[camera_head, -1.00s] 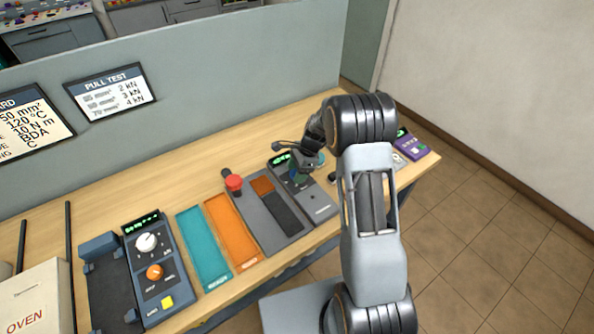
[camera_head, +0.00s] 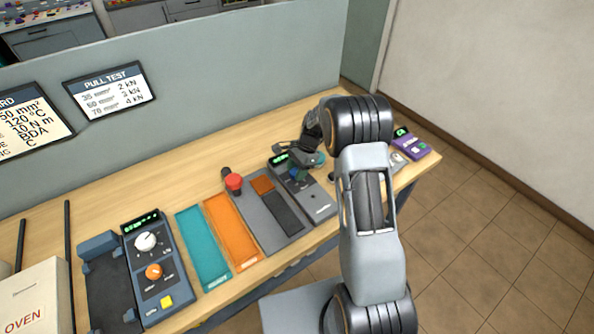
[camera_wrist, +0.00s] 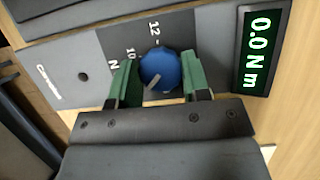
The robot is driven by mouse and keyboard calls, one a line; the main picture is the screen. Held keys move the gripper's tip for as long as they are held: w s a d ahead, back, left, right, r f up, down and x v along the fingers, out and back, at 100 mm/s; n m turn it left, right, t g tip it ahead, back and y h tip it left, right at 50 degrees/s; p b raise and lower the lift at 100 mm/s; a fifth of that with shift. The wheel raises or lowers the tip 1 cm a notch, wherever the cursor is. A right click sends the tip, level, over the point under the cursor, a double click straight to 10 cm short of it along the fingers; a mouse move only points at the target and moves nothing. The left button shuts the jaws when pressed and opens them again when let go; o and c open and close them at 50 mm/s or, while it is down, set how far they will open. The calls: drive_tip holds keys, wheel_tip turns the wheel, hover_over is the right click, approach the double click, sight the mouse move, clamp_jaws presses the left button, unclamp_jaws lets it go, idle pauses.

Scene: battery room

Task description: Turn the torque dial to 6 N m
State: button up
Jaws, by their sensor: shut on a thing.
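The torque dial (camera_wrist: 166,68) is a round blue knob with a pale pointer mark, on a dark plate of a grey tester. My gripper (camera_wrist: 160,62) is shut on the dial, with one green finger on each side. White labels "12", "10" and "N" show around it; the fingers cover other parts of the scale. The pointer slants toward the lower left in the wrist view. The tester's display (camera_wrist: 262,48) reads 0.0 N m in green.
A purple device (camera_head: 416,148) is at the right bench end.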

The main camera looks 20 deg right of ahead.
drive_tip(key=n+g+h, duration=0.1)
drive_tip(key=n, duration=0.3)
drive_tip(key=shift+w+n+b, duration=0.1)
drive_tip(key=shift+n+b, duration=0.2)
drive_tip(key=shift+b, duration=0.05)
drive_tip(key=shift+a+n+g+h+b, duration=0.1)
drive_tip(key=shift+n+g+h+b, duration=0.4)
drive_tip(key=shift+n, duration=1.7)
drive_tip(key=shift+g, duration=0.3)
drive_tip(key=o, duration=0.9)
drive_tip(key=shift+o, duration=0.2)
drive_tip(key=v, duration=1.4)
drive_tip(key=shift+a+b, duration=0.3)
